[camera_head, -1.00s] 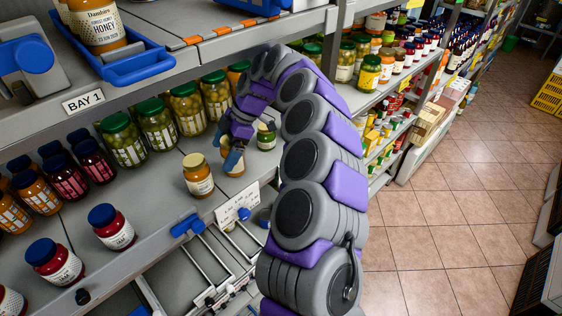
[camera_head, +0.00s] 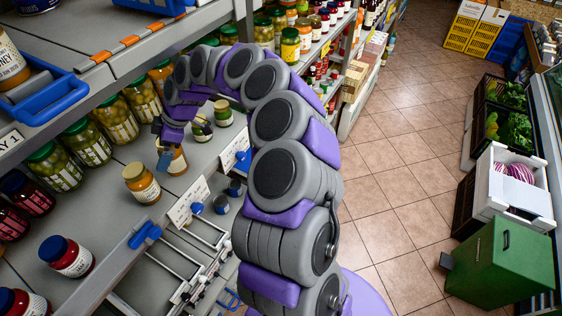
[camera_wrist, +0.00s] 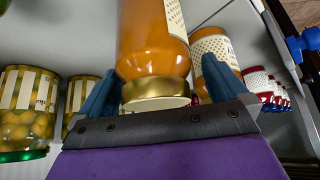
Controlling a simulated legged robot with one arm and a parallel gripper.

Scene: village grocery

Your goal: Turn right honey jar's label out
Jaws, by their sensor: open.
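The right honey jar (camera_head: 178,163), orange with a gold lid, stands upright on the shelf and is partly covered by my gripper (camera_head: 164,144). In the wrist view, which looks upside down, this jar (camera_wrist: 152,45) fills the space between my blue fingers (camera_wrist: 160,92). The fingers are open on either side of its lid end; I cannot tell whether they touch it. Only an edge of its label shows, toward the right of the wrist picture. The left honey jar (camera_head: 141,184) stands apart, nearer the camera, with its white label facing the aisle; it also shows in the wrist view (camera_wrist: 214,45).
Green-lidded pickle jars (camera_head: 86,142) line the shelf behind. A red jar with a blue lid (camera_head: 67,256) stands nearer. Small jars (camera_head: 223,113) are beyond my gripper. The upper shelf (camera_head: 120,50) overhangs close above. A white price card (camera_head: 188,202) is on the shelf front.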

